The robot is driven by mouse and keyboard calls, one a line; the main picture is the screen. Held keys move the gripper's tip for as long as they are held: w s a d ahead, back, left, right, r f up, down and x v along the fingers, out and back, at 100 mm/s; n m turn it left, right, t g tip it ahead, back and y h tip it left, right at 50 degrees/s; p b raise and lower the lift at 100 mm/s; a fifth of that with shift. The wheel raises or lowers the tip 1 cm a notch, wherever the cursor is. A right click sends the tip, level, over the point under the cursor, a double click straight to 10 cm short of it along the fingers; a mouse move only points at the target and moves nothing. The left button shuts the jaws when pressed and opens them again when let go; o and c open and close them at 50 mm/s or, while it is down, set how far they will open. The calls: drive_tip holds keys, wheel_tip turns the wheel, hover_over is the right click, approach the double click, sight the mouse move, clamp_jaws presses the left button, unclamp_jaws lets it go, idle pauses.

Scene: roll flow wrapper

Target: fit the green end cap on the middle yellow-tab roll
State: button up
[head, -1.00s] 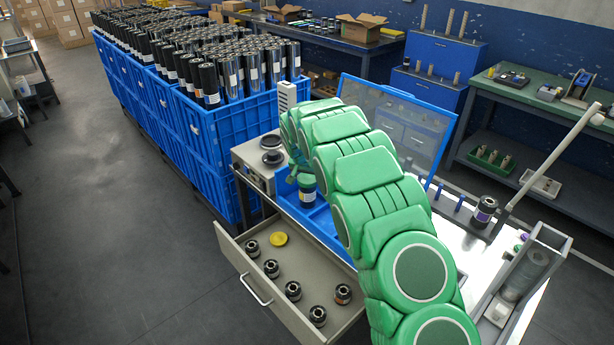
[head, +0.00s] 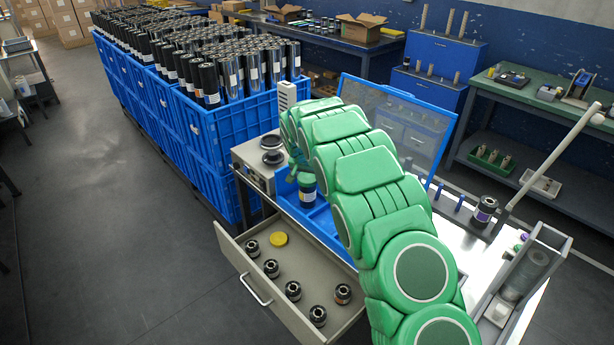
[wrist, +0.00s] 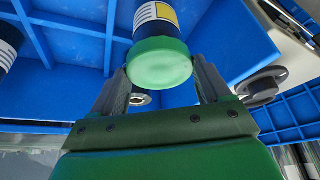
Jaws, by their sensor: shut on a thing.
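The green end cap (wrist: 160,64) is between the two fingers of my gripper (wrist: 159,72) in the wrist view, with its flat face toward the camera. The yellow-tab roll (wrist: 152,13) is directly behind it, with a white label and a yellow square. Cap and roll look in line and touching, but the seam does not show how far the cap is seated. In the head view the roll (head: 307,196) stands upright in the blue tray (head: 322,220) with green at its top. My arm hides much of the tray there.
Another labelled roll (wrist: 8,42) is at the left edge of the wrist view. An open drawer (head: 262,290) holds several black plugs and a yellow disc (head: 279,239). Blue crates (head: 232,130) full of rolls stand behind on the left. A raised clear lid (head: 400,118) is behind my arm.

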drive_tip(key=shift+r, duration=1.4)
idle(1.1)
idle(0.3)
drive_tip(key=o, duration=0.7)
drive_tip(key=shift+r, duration=0.1)
drive_tip(key=v, duration=1)
drive_tip(key=shift+s+r, duration=0.25)
drive_tip(key=shift+r, duration=0.05)
idle(0.4)
